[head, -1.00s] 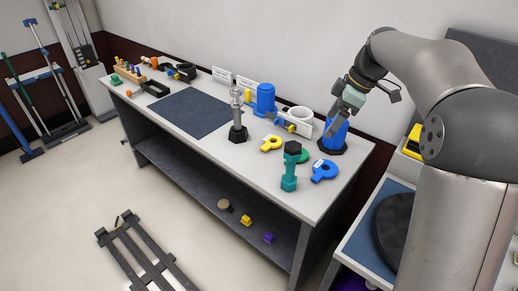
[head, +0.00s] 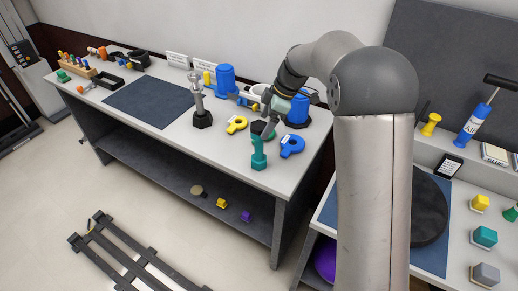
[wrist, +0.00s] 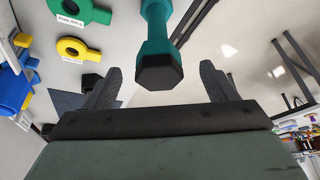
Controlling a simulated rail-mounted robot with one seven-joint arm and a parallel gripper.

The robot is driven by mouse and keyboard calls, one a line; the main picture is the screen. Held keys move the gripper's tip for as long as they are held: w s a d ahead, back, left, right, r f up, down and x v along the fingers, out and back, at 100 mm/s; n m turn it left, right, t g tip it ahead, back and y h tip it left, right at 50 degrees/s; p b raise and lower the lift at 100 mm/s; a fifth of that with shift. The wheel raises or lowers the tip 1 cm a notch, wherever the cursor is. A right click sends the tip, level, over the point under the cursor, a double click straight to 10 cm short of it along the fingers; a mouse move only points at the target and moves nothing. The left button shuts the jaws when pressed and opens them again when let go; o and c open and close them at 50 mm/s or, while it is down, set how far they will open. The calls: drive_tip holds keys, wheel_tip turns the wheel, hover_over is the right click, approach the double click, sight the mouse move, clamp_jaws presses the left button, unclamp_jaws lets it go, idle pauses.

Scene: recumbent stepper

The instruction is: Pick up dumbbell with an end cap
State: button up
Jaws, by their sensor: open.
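The teal dumbbell (head: 259,158) stands upright near the front right of the workbench. Its black hexagonal end cap (wrist: 158,74) faces my wrist camera, and the teal shaft (wrist: 157,35) runs away behind it. My gripper (wrist: 159,68) is open and empty, with one dark finger on each side of the cap and a gap to each. In the head view my gripper (head: 269,124) is at the dumbbell's top and partly hides the cap. Contact cannot be told.
A blue ring plate (head: 291,147) lies right of the dumbbell and a yellow one (head: 237,125) behind it to the left. A blue cylinder (head: 297,114) stands behind my gripper. A silver post (head: 199,100) on a black base stands further left. The bench front is clear.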

sight(262, 125)
drive_tip(key=x, duration=0.2)
drive_tip(key=p+x, duration=0.1)
drive_tip(key=x, duration=0.1)
drive_tip(key=shift+w+a+r, duration=0.1)
drive_tip(key=shift+a+r, duration=0.1)
drive_tip(key=shift+a, duration=0.05)
drive_tip(key=shift+a+f, duration=0.1)
drive_tip(key=shift+f, duration=0.35)
clamp_jaws()
drive_tip(key=shift+r, duration=0.1)
